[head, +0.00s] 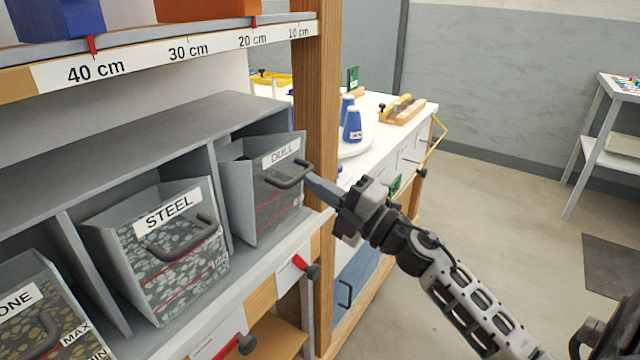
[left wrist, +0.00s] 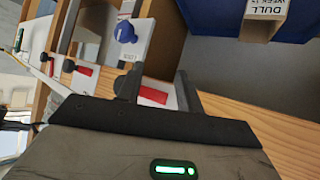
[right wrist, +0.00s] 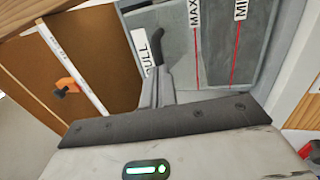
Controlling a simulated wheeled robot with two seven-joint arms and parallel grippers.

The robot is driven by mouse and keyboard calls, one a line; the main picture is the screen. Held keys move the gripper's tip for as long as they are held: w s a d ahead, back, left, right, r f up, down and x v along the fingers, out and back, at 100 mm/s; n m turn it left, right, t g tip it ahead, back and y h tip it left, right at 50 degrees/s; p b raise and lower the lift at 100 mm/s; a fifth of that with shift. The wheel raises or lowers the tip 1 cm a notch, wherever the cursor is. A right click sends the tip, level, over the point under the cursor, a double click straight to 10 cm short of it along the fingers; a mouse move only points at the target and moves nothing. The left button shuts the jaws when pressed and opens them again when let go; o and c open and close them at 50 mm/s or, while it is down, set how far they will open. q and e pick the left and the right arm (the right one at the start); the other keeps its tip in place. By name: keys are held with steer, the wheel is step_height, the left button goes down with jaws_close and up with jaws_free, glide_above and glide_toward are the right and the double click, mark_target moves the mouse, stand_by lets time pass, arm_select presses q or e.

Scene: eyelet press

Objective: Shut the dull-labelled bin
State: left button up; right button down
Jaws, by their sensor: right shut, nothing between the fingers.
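The bin labelled DULL (head: 272,205) is the rightmost grey bin in the shelf unit. It stands tipped forward, its open top showing behind the front panel. Its dark handle (head: 290,176) sits below the label. My right gripper (head: 312,186) is shut and empty, with its tips close to the right end of that handle. In the right wrist view the bin front (right wrist: 215,50) and handle (right wrist: 154,52) lie just beyond the shut fingers; I cannot tell whether they touch. My left gripper (left wrist: 155,88) shows only in the left wrist view, fingers apart and empty.
The STEEL bin (head: 172,245) and another bin (head: 45,310) stand tipped forward at left. A wooden post (head: 318,100) rises just right of the DULL bin. A blue container with a DULL tag (left wrist: 268,9) shows in the left wrist view.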

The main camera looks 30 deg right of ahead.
arm_select(q)
steer(key=shift+s+r+p, duration=0.2)
steer(key=shift+r+p, duration=0.1)
steer(key=shift+p, duration=0.45)
arm_select(e)
steer(key=shift+w+a+r, duration=0.2)
steer(key=shift+w+r, duration=0.45)
